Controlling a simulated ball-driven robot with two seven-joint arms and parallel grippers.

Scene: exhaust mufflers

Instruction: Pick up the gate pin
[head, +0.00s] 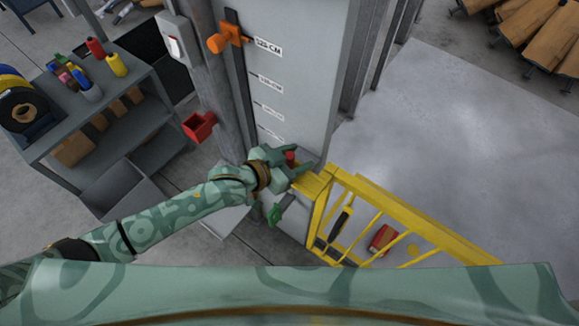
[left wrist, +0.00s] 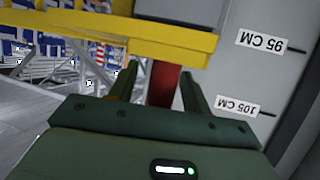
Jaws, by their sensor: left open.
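The gate pin (head: 290,157) shows as a small red piece at the post end of the yellow gate (head: 318,186), beside the grey measuring column. My left gripper (head: 296,163) is at the pin, its fingers apart. In the left wrist view the red pin (left wrist: 162,86) stands between the two open fingers (left wrist: 160,76), just below the yellow gate bracket (left wrist: 165,42). Gaps seem to show on both sides of it. Its ends are partly hidden by the bracket and the gripper body. My right gripper is not in view.
The grey column (head: 290,60) carries height labels and an orange slider (head: 228,38). A red open box (head: 199,126) is on the post to the left. A green handle (head: 280,208) sits below my gripper. A shelf cart (head: 95,120) stands at the left.

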